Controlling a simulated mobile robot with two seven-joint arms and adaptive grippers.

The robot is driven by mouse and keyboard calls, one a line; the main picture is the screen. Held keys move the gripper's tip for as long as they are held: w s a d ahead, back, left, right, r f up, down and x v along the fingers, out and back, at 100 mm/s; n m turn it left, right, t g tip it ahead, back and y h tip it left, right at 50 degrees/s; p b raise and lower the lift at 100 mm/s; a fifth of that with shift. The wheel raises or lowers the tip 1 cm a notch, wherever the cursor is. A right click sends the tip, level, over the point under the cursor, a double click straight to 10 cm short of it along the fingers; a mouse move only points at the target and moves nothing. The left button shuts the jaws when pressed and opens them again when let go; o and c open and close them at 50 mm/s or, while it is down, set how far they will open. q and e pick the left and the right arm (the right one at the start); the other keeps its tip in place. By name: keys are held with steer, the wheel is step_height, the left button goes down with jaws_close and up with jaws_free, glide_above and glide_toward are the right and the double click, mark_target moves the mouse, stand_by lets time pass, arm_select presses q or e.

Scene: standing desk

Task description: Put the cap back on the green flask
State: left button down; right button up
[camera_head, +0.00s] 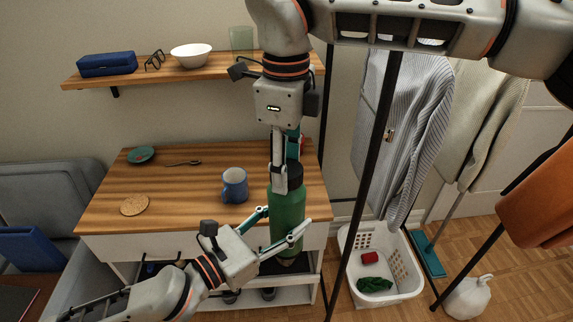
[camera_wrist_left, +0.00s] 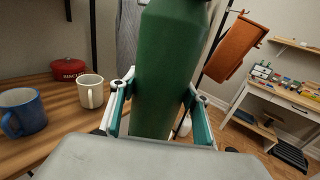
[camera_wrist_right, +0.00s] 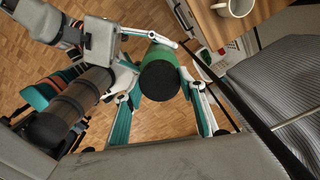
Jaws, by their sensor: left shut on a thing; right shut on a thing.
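The green flask (camera_head: 287,211) stands upright in the head view, at the right front edge of the desk. My left gripper (camera_head: 285,226) is shut around its body; the flask fills the middle of the left wrist view (camera_wrist_left: 168,70). The black cap (camera_head: 295,173) is at the flask's top, in line with it. My right gripper (camera_head: 287,168) comes down from above and is shut on the cap. In the right wrist view the round cap (camera_wrist_right: 160,81) covers the flask's mouth, with green showing around it. I cannot tell whether it is fully seated.
A blue mug (camera_head: 234,185) stands on the desk (camera_head: 180,205) just left of the flask. A cork coaster (camera_head: 134,205) and teal dish (camera_head: 141,155) lie further left. A red pot (camera_wrist_left: 68,69) and white mug (camera_wrist_left: 90,91) show in the left wrist view. A laundry basket (camera_head: 398,268) is right.

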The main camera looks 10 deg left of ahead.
steer(key=m, duration=0.4)
steer(key=shift+m, duration=0.3)
steer(key=o, duration=1.2)
steer(key=shift+o, duration=0.2)
steer(key=shift+r, duration=0.1)
steer(key=shift+r, duration=2.15)
steer(key=shift+c, duration=0.4)
steer(key=shift+a+r, duration=0.1)
steer(key=shift+r, duration=1.6)
